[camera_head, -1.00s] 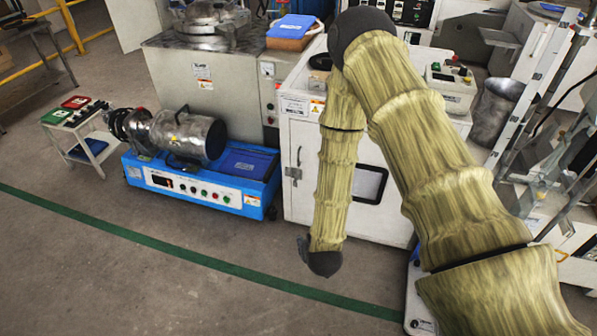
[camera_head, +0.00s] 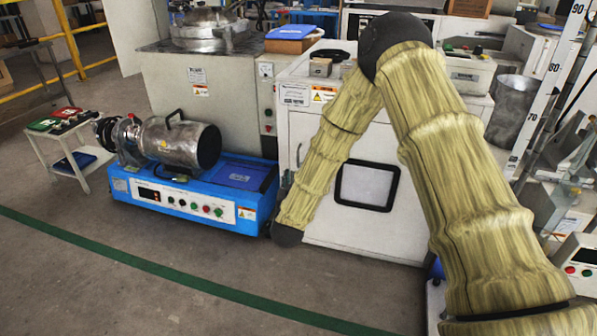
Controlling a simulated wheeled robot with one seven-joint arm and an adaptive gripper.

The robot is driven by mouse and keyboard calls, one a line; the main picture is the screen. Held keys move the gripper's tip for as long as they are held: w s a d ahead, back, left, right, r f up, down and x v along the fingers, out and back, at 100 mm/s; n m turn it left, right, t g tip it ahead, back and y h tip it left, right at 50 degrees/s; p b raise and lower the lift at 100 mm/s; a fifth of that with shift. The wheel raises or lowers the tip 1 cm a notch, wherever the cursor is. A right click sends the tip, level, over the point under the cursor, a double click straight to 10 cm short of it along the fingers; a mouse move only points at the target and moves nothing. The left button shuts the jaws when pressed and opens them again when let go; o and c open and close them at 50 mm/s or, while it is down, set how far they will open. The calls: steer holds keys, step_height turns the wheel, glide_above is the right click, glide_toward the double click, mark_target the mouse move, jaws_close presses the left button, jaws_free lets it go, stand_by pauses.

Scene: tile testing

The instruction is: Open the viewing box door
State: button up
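The viewing box appears to be the white cabinet (camera_head: 405,230) with a dark-framed window (camera_head: 367,187) in its front door. The door looks closed. A small metal fitting shows at the door's left edge, close to my forearm. My sleeved arm crosses in front of the cabinet and hides part of the door's left side and its upper middle. The forearm slopes down to the left and ends in a dark rounded joint at the cabinet's lower left corner. My gripper's fingers do not show, so I cannot tell whether they touch the door.
A blue machine (camera_head: 190,200) with a metal cylinder (camera_head: 182,143) stands left of the cabinet. A small side table (camera_head: 75,140) is farther left. Metal frames and equipment crowd the right. The floor (camera_head: 150,290) in front, with a green line, is clear.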

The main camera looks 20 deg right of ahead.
mark_target(298, 158)
steer(key=shift+h, duration=0.4)
steer(key=b+x, duration=0.1)
steer(key=x, duration=0.2)
steer(key=b+x, duration=0.2)
steer(key=x, duration=0.2)
steer(key=b+x, duration=0.2)
steer(key=x, duration=0.1)
steer(key=shift+w+r, duration=0.15)
steer(key=shift+r, duration=0.25)
steer(key=shift+x, duration=0.8)
steer(key=shift+r, duration=0.15)
jaws_close()
